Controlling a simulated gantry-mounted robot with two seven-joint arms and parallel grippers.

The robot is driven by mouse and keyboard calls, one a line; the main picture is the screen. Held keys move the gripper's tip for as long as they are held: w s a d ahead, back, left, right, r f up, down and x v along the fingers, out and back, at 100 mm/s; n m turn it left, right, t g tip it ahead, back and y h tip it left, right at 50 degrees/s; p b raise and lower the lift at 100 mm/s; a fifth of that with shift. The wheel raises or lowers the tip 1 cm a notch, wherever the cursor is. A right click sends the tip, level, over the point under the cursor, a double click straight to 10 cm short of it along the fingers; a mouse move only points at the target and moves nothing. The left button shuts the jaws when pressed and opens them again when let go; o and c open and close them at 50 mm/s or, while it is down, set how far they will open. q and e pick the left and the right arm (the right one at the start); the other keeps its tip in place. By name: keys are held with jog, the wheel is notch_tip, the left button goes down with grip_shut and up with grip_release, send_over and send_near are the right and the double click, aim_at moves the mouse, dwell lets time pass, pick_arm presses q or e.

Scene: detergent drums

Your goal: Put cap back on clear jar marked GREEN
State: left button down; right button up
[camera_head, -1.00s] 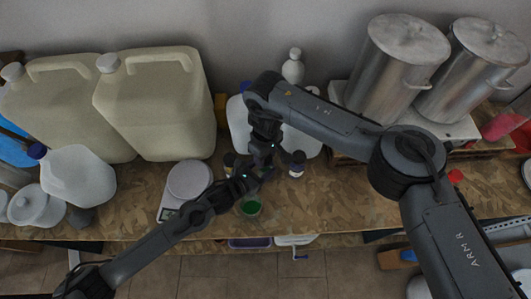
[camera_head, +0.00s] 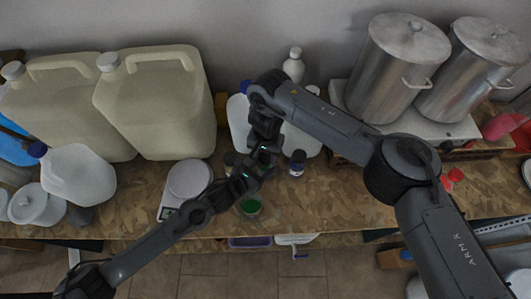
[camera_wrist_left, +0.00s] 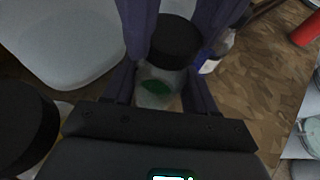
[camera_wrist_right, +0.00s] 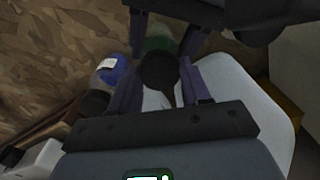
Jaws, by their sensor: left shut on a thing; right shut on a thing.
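A clear jar with a green mark or content (camera_wrist_left: 157,85) is between the fingers of my left gripper (camera_wrist_left: 160,90), shut on it. A black cap (camera_wrist_left: 176,40) is at the jar's top. My right gripper (camera_wrist_right: 152,85) is shut on the black cap (camera_wrist_right: 158,70), and the green of the jar (camera_wrist_right: 158,38) shows beyond it. Cap and jar look lined up; I cannot tell whether the cap is seated. In the head view the left gripper (camera_head: 243,180) and right gripper (camera_head: 266,150) meet over the table and mostly hide both.
A dark-capped jar with a blue label (camera_head: 297,165) is close on the right. A white jug (camera_head: 238,118) stands behind, a scale (camera_head: 188,182) left. Bare wood (camera_head: 340,205) lies right of the grippers.

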jog(key=o, duration=1.1)
jog(key=shift+r, duration=0.1)
jog(key=shift+r, duration=2.15)
jog(key=shift+c, duration=0.4)
